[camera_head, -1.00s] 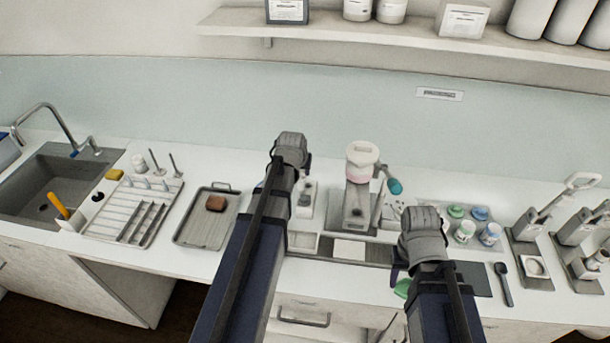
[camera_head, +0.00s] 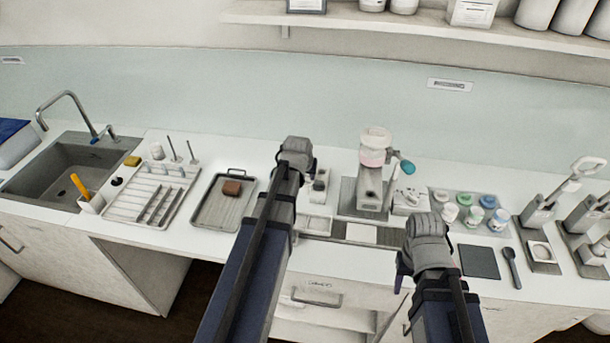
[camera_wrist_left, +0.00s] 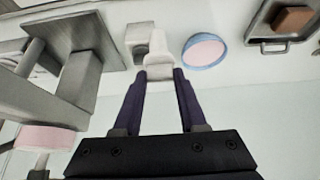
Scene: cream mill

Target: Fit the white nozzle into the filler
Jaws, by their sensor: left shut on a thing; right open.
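My left gripper (camera_wrist_left: 160,76) is shut on a white nozzle (camera_wrist_left: 158,63), which sits between its two fingertips in the left wrist view. In the head view my left gripper (camera_head: 297,158) is left of the filler, and its fingers are hidden behind the wrist. The filler (camera_head: 371,182) is a grey machine with a pale hopper on top and a teal knob at its right. It also shows at the left of the wrist view (camera_wrist_left: 80,82), apart from the nozzle. My right gripper (camera_head: 405,262) is open at the counter's front edge, right of the filler.
A grey block (camera_wrist_left: 139,34) and a blue-rimmed dish (camera_wrist_left: 205,51) lie beyond the nozzle. A tray (camera_head: 212,211) with a brown block, a drying rack (camera_head: 125,208) and the sink (camera_head: 35,183) are left. Jars (camera_head: 474,216), a dark mat (camera_head: 479,262) and a spoon (camera_head: 511,266) are right.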

